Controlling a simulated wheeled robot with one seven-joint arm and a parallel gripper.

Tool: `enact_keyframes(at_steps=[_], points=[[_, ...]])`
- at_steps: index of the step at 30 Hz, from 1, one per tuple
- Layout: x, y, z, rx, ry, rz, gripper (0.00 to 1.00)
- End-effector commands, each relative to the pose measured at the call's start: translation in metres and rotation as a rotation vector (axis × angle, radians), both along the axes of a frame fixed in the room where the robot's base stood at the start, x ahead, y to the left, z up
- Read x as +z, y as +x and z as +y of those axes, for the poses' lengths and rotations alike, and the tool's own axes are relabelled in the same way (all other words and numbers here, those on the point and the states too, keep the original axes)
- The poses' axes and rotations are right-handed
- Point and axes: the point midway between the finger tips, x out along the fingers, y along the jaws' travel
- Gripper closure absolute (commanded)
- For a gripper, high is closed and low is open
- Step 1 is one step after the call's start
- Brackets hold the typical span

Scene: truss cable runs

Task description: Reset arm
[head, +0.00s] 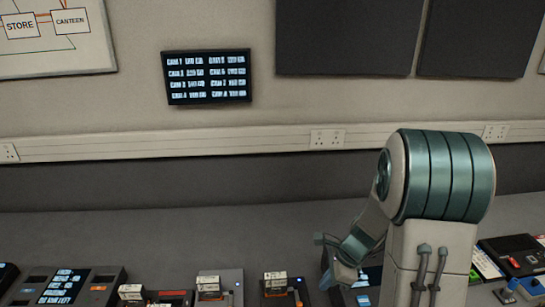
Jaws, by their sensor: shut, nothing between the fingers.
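My arm rises at the right of the head view, with a large teal-banded joint at its top. My gripper (338,274) hangs low beside it, left of the arm column, over the back part of the desk equipment. It is shut with nothing held. Its fingertips are small and partly lost against the dark devices behind.
A grey desk (180,238) runs along the wall. Along its front stand a console with a lit screen (66,284), several small devices with white labels (208,284), and a black box (512,254) at the right. A wall monitor (207,77) hangs above. The desk's back strip is clear.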

Motion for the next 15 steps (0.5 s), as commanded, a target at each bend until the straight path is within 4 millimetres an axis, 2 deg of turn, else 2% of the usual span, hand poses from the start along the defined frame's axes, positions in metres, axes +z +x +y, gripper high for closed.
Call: enact_keyframes(at_steps=[5,9,15], points=[[0.036,-0.013,0.014,0.226,-0.052,-0.103,1.00],[0.071,-0.034,0.026,0.492,-0.126,-0.211,1.00],[0.112,-0.071,0.038,0.865,-0.252,-0.343,1.00]])
